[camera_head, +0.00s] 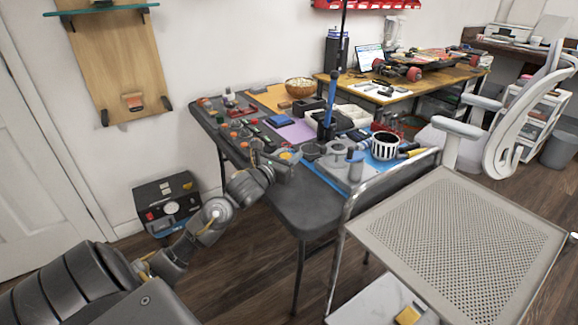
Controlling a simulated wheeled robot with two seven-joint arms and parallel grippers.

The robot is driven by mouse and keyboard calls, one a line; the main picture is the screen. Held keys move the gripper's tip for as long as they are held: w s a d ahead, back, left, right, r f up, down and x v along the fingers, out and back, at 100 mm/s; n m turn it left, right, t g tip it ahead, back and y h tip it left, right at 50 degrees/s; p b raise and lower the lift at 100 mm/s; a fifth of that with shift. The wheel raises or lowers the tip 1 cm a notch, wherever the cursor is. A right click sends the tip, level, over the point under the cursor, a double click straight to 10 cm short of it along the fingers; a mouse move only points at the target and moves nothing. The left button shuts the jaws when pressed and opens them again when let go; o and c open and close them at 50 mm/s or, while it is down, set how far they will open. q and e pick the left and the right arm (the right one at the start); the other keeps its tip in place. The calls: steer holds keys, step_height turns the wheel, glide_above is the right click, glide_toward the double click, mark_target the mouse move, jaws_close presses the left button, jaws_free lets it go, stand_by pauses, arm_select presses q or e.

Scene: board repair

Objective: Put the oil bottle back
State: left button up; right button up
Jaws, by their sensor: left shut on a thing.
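My left arm reaches in from the lower left to the near left edge of the dark table (305,205). My left gripper (262,160) is at that edge, shut on a small upright thing (256,147) that I take to be the oil bottle. It is small and partly hidden by the gripper, so its details are unclear. I cannot tell whether it touches the tabletop. My right gripper is not in view.
The table holds small parts, a blue mat, a striped cup (384,146) and a bowl (299,87). A mesh cart (450,240) stands at the right. A black and blue machine (167,204) sits on the floor. The table's near corner is bare.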

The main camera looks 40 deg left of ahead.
arm_select(q)
steer(key=shift+w+f, duration=0.15)
steer(key=shift+f, duration=0.05)
step_height(320, 180, down, 2)
steer(key=shift+w+a+f, duration=0.1)
steer(key=shift+f, duration=0.5)
steer(key=shift+f+b, duration=0.15)
steer(key=shift+b, duration=0.2)
steer(key=o, duration=1)
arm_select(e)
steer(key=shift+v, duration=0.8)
